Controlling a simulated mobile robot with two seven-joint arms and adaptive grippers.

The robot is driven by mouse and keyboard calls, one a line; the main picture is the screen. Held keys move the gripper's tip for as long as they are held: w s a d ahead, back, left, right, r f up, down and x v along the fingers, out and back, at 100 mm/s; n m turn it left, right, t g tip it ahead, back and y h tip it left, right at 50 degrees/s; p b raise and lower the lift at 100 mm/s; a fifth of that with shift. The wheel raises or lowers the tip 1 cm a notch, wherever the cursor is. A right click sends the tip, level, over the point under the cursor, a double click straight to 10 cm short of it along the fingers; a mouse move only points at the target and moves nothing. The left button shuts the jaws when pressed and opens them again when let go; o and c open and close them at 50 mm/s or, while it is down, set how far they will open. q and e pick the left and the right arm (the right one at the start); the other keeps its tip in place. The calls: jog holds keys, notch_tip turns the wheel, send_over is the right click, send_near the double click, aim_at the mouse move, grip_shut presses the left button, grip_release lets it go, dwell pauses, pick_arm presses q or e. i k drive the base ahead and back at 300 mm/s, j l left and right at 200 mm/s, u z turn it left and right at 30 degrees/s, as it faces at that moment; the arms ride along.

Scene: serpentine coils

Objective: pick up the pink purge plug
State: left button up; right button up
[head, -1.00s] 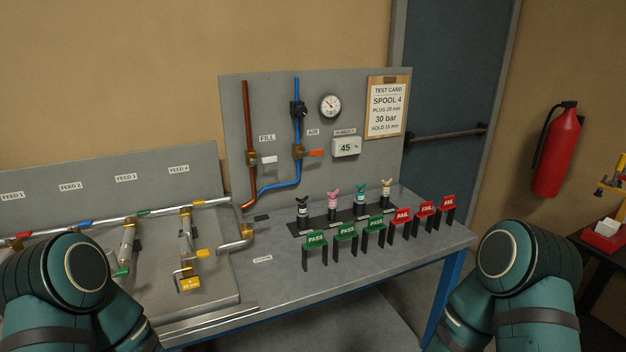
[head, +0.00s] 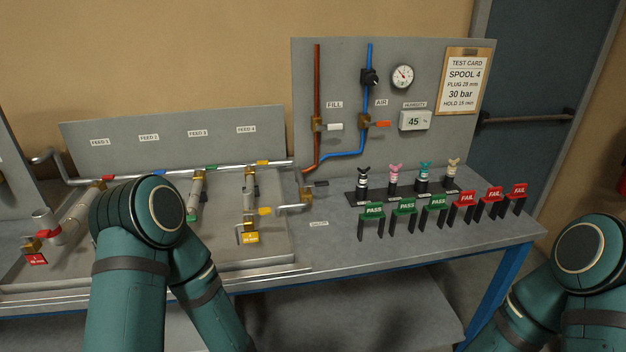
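The pink purge plug (head: 395,179) stands upright in a black rack (head: 373,198) on the bench, second from the left in a row of plugs. A black plug (head: 363,180) is to its left, a teal plug (head: 424,177) to its right, and a cream plug (head: 452,173) at the right end. My two arms show at the lower left and lower right of the head view, but neither gripper is in the picture.
Green PASS tags (head: 404,207) and red FAIL tags (head: 491,195) stand in front of the rack. Behind it rises a grey panel (head: 345,80) with pipes and a gauge (head: 402,77). A pipe fixture (head: 250,192) fills the left. Bare bench top lies front centre.

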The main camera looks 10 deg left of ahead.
aim_at(393, 178)
jog(key=u, duration=0.45)
jog(key=l+u, duration=0.15)
jog(key=u, duration=0.3)
jog(key=l+u, duration=0.1)
jog(key=u, duration=0.35)
jog(key=l+u, duration=0.45)
jog(key=k+l+u, duration=0.15)
jog(key=l+u, duration=0.25)
jog(key=k+l+u, duration=0.25)
jog(key=l, duration=0.2)
jog(key=k+l+u, duration=0.2)
jog(key=l, duration=0.2)
jog(key=k+l+u, duration=0.1)
jog(key=k+l, duration=0.55)
jog(key=l, duration=0.1)
